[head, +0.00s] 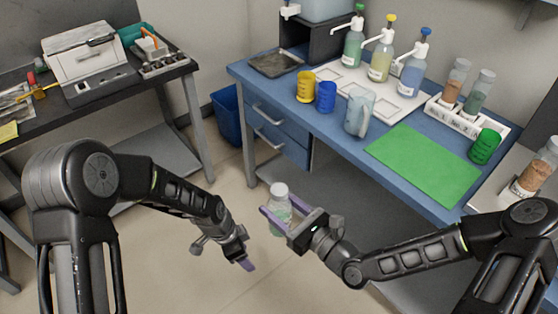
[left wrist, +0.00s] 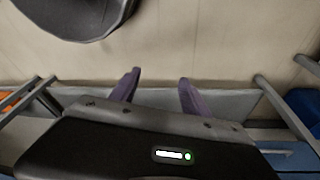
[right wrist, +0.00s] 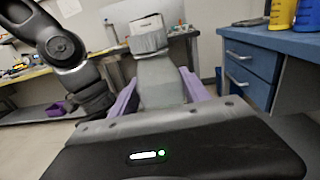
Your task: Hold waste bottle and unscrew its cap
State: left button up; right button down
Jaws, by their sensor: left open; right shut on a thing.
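The waste bottle (head: 279,213) is a clear bottle with a pale cap (head: 280,189) and some greenish content or label. My right gripper (head: 286,218) is shut around its body and holds it roughly upright in the air, in front of the blue bench. The bottle also shows between the purple fingers in the right wrist view (right wrist: 160,82). The cap is on the bottle. My left gripper (head: 246,262) is open and empty, lower and to the left of the bottle, apart from it. Its two purple fingers stand apart in the left wrist view (left wrist: 158,90).
The blue bench (head: 345,133) holds yellow and blue cups, a jug (head: 359,112), a green mat (head: 424,163), pump bottles and a bottle rack (head: 465,121). A dark table (head: 100,105) with instruments stands at the left. The floor between them is clear except for a blue bin (head: 228,115).

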pick_arm(q)
jog(key=w+d+r+m, duration=0.2)
jog(key=w+r+m, duration=0.4)
jog(key=r+m, duration=0.15)
notch_tip(320, 180, up, 25)
jog(key=m+y, duration=0.3)
jog(key=m, duration=1.3)
send_over(279, 189)
jog(key=shift+s, duration=0.1)
jog(key=shift+f, duration=4.05)
jog(key=shift+c, duration=0.5)
